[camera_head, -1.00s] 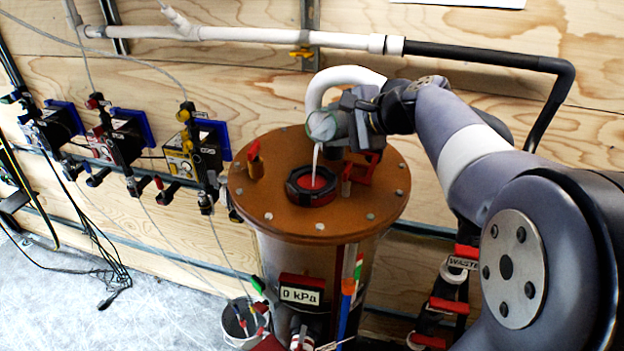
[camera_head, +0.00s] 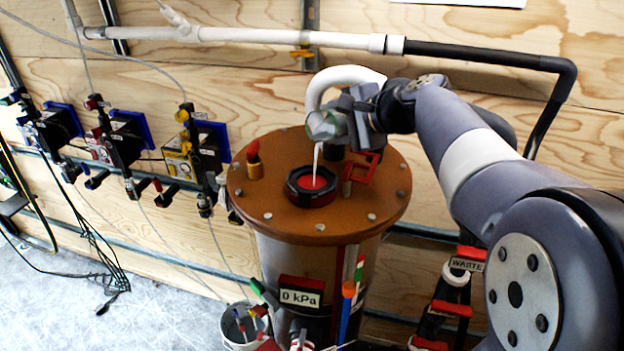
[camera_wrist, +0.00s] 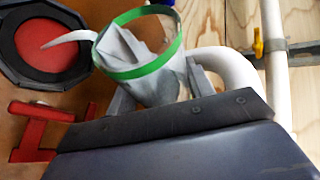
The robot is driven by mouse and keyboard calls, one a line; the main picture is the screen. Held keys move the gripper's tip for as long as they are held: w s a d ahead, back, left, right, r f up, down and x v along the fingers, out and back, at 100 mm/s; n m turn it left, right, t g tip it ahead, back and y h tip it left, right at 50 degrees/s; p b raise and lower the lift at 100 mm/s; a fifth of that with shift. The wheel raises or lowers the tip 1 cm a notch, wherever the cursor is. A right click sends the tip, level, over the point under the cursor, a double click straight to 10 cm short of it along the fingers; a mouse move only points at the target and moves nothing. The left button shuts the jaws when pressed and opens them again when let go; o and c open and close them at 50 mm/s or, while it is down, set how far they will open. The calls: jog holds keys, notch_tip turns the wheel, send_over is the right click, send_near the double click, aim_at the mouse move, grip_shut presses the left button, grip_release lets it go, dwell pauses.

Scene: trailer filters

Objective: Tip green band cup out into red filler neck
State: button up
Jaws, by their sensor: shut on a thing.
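My gripper (camera_head: 343,122) is shut on the green band cup (camera_head: 322,126), above the brown round lid of the tank. The cup is tilted, its mouth toward the left in the head view. In the wrist view the cup (camera_wrist: 146,62) is grey with a green band at its rim. A white stream runs from its lip down into the red filler neck (camera_head: 311,182), a red-centred opening with a black collar. The neck also shows at the upper left of the wrist view (camera_wrist: 52,38). Some pale contents still show inside the cup.
A red bracket (camera_head: 362,172) stands on the lid (camera_head: 290,222) right of the neck, and an orange-red fitting (camera_head: 254,160) stands to its left. A white bent pipe (camera_head: 335,78) rises close behind the cup. Valves and gauges line the wooden wall at left.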

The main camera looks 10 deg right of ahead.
aim_at(334, 119)
jog(key=shift+s+a+r+n+t+b, duration=0.35)
jog(key=shift+s+r+n+t+b, duration=0.15)
jog(key=shift+b, duration=0.7)
dwell(0.5)
jog(key=shift+r+n+t+h+b, duration=0.4)
jog(key=shift+r+t+b, duration=0.1)
jog(key=shift+b, duration=0.75)
jog(key=shift+s+a+f+n+t+b, duration=0.3)
jog(key=shift+n+t+b, duration=0.25)
jog(key=shift+b, duration=1.5)
jog(key=shift+s+a+r+n+t+h+b, duration=0.15)
jog(key=shift+s+r+n+t+b, duration=0.25)
jog(key=shift+b, duration=0.8)
jog(key=shift+s+a+r+n+t+h+b, duration=0.15)
jog(key=shift+n+t+b, duration=0.4)
jog(key=shift+b, duration=0.7)
jog(key=shift+s+a+r+n+t+b, duration=0.15)
jog(key=shift+r+n+t+b, duration=0.35)
jog(key=shift+b, duration=0.7)
